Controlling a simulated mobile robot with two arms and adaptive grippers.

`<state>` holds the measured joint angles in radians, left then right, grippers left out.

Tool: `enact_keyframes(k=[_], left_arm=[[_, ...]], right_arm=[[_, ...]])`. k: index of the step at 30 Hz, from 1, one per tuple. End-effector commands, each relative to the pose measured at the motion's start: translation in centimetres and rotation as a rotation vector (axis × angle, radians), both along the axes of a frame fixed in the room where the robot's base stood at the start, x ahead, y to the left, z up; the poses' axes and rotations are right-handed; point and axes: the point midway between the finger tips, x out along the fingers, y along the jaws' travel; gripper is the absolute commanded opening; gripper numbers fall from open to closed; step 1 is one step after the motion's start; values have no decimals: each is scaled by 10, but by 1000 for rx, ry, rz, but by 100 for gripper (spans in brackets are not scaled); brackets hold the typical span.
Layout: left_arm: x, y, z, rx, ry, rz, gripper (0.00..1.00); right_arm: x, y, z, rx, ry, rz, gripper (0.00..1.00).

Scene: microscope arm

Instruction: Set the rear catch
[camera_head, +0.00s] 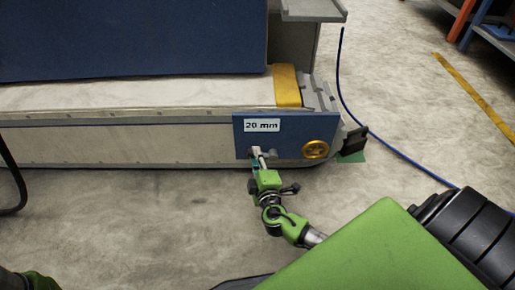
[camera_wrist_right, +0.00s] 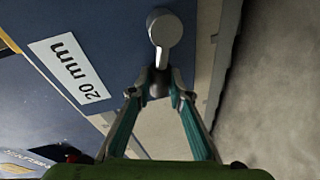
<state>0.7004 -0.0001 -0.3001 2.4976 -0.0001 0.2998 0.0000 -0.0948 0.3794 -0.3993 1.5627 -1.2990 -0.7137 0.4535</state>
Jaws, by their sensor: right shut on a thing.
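A blue panel (camera_head: 290,128) with a "20 mm" label is on the front of the machine's base. A small grey catch lever (camera_head: 256,150) is near the panel's lower left edge. In the right wrist view the lever (camera_wrist_right: 165,28) has a round grey head and a dark knob (camera_wrist_right: 158,85) at its near end. My right gripper (camera_head: 260,165) is at the lever. In the right wrist view its teal fingers (camera_wrist_right: 158,88) are shut on the knob, which is partly hidden between the tips.
A yellow round handwheel (camera_head: 315,149) is on the panel, right of the lever. A dark block (camera_head: 354,141) stands out at the base's right end. A blue cable (camera_head: 385,148) runs over the floor. The concrete floor (camera_head: 130,225) in front is mostly clear.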

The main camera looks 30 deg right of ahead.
Motion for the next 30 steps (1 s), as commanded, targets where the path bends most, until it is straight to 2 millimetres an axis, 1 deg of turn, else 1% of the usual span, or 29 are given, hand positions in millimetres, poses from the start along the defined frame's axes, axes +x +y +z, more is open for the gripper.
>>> enact_keyframes(k=[1,3,12,30], left_arm=[[-1,0,5,0,-2,0,63],[-2,1,7,-1,-5,-1,63],[-4,1,14,-2,-7,-1,63],[0,0,16,0,0,0,63]], right_arm=[[0,1,0,-27,19,0,0],[1,2,-3,-65,42,-1,0],[1,3,-13,-178,111,0,0],[1,3,-16,-211,130,2,0]])
